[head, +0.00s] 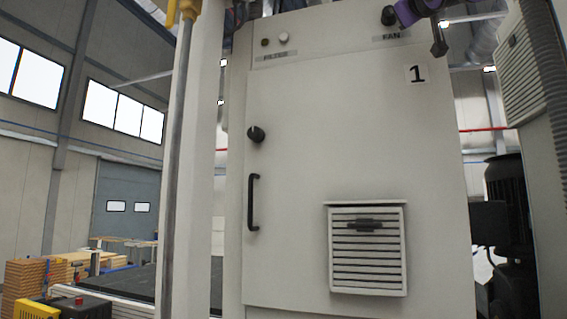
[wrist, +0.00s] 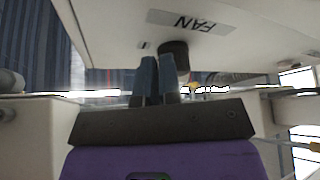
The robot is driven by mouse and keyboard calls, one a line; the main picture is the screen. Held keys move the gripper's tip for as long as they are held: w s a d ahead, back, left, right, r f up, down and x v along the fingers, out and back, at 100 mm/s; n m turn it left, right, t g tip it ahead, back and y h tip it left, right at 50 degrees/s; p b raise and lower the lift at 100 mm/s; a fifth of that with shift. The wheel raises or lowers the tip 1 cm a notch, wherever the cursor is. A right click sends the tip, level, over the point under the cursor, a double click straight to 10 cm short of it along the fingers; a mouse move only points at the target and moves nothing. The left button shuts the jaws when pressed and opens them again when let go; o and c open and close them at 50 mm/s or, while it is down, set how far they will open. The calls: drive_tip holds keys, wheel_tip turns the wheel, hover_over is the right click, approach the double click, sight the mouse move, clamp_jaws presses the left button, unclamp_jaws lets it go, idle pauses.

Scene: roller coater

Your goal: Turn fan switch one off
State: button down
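The cabinet marked 1 (head: 300,180) has a FAN label (head: 391,37) near its top right. The black fan switch knob (head: 389,15) sits just above the label. In the wrist view, the knob (wrist: 174,54) shows beside the upside-down FAN label (wrist: 203,23). My gripper (wrist: 158,62) has its two fingers close together with nothing visible between them. Its right fingertip overlaps the knob's lower left in this view; I cannot tell whether they touch. In the head view my purple hand is at the top right, close beside the knob, and its fingertips are not clear. The knob's pointer is not readable.
A FILTER label (head: 273,57) with small round buttons is at the cabinet's top left. Below are another black knob (head: 256,134), a black door handle (head: 253,202) and a louvred vent (head: 367,250). A pale post (head: 200,170) stands left of the cabinet.

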drive_tip(key=shift+w+d+f, duration=0.2)
drive_tip(key=shift+f, duration=0.05)
idle(0.4)
drive_tip(key=s+a, duration=0.1)
drive_tip(key=s, duration=0.5)
drive_tip(key=shift+a, duration=0.25)
drive_tip(key=shift+a+f, duration=0.1)
drive_tip(key=shift+a, duration=0.05)
idle(0.3)
drive_tip(key=shift+a+f, duration=0.2)
drive_tip(key=shift+a, duration=0.4)
drive_tip(key=shift+a+f, duration=0.15)
drive_tip(key=shift+a, duration=0.45)
